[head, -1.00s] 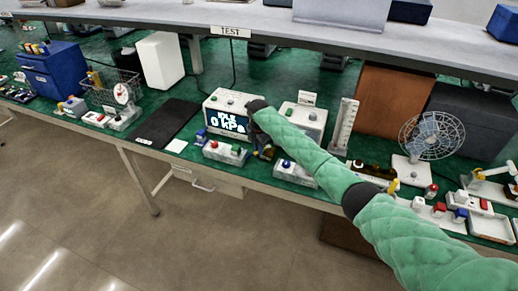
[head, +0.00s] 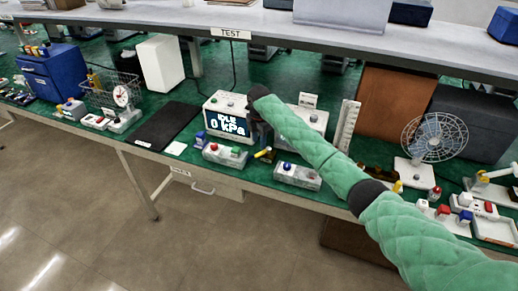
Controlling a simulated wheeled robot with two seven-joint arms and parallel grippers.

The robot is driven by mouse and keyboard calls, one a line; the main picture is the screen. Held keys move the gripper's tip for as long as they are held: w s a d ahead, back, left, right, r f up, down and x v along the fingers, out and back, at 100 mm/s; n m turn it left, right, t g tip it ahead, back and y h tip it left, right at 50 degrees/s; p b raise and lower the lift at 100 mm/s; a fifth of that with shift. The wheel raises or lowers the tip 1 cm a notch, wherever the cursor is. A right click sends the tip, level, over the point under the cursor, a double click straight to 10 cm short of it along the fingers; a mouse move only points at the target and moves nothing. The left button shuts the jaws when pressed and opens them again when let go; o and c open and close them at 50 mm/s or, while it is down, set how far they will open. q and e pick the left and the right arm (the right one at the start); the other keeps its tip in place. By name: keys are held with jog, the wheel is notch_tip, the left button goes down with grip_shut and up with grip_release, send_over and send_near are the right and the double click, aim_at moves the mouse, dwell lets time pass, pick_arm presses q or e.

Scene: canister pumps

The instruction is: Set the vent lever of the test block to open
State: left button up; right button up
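A small yellow lever (head: 264,152) on a dark fitting stands near the front of the green bench, between two grey button boxes. I take it for the vent lever of the test block; the block is small and dark here, and the lever's open or closed marking cannot be read. My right gripper (head: 257,134) is dark and hangs just above and behind the lever, apparently clear of it. Its fingers are too small and dark to tell their opening. My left gripper is out of view.
A white unit (head: 310,118) stands behind my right arm. A wire fan (head: 433,137) is farther right. A black mat (head: 165,126) lies left.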

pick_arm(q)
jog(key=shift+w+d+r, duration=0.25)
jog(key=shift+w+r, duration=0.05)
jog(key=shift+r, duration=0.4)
pick_arm(e)
jog(key=shift+r, duration=0.95)
